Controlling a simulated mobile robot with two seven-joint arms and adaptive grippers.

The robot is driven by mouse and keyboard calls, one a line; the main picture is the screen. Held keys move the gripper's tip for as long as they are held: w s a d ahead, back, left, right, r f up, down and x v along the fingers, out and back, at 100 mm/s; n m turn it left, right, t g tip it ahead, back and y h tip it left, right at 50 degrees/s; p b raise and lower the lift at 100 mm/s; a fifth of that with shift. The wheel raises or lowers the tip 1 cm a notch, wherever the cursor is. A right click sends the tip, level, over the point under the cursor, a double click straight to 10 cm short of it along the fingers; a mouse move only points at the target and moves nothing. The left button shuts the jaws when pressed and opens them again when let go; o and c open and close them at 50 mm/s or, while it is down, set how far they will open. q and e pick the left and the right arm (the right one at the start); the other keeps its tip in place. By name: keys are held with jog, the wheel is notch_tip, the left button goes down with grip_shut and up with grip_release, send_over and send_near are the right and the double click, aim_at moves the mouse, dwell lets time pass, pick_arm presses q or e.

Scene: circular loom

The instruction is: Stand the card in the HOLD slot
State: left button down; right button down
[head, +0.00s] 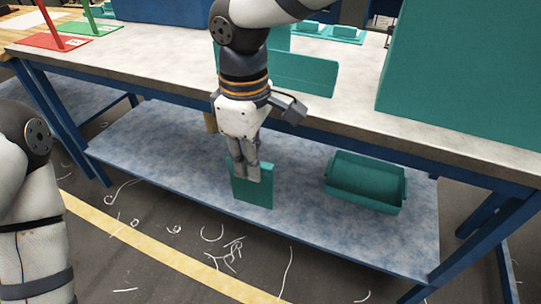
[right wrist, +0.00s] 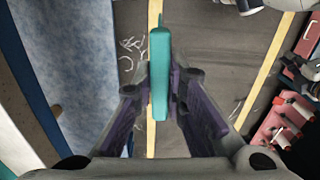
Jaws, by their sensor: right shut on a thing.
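A flat teal card (head: 255,195) hangs upright from my right gripper (head: 246,175), which points down and is shut on its upper part. The card is in front of the bench, over the lower shelf in the picture. In the right wrist view the card (right wrist: 160,75) shows edge-on between the fingers (right wrist: 160,100). A red stand (head: 52,41) and a green stand (head: 90,28) with upright posts and small white labels are on the bench at the far left. The labels are too small to read, so I cannot tell which is HOLD. My left gripper is out of view.
The grey bench top (head: 150,58) has clear room between the stands and my right arm. Teal panels (head: 305,72) stand behind my right arm, and a large teal block (head: 460,80) is at the right. A teal bin (head: 365,185) is on the lower shelf (head: 150,155).

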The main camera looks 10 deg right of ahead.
jog(key=s+d+r+m, duration=0.5)
jog(key=d+r+m, duration=0.2)
jog(key=r, duration=0.1)
jog(key=m, duration=0.5)
send_near(268, 164)
jog(key=w+a, duration=0.1)
jog(key=w+a+f, duration=0.1)
jog(key=a, duration=0.1)
jog(key=w+a, duration=0.1)
jog(key=shift+a+f, duration=0.35)
jog(key=shift+f, duration=0.05)
jog(key=shift+a, duration=0.1)
jog(key=d+f+n, duration=0.1)
jog(key=f+n, duration=0.1)
jog(key=n, duration=0.3)
jog(key=s+d+f+n, duration=0.1)
jog(key=d+f+n, duration=0.1)
jog(key=n, duration=0.3)
jog(key=s+d+f+n, duration=0.1)
jog(key=f+n, duration=0.3)
jog(key=n, duration=0.1)
jog(key=shift+s+d+f+n, duration=0.15)
jog(key=shift+d+n, duration=0.1)
jog(key=shift+n, duration=0.15)
jog(key=shift+d+f+n, duration=0.15)
jog(key=shift+f+n, duration=0.05)
jog(key=shift+n, duration=0.3)
jog(key=shift+s+d, duration=0.1)
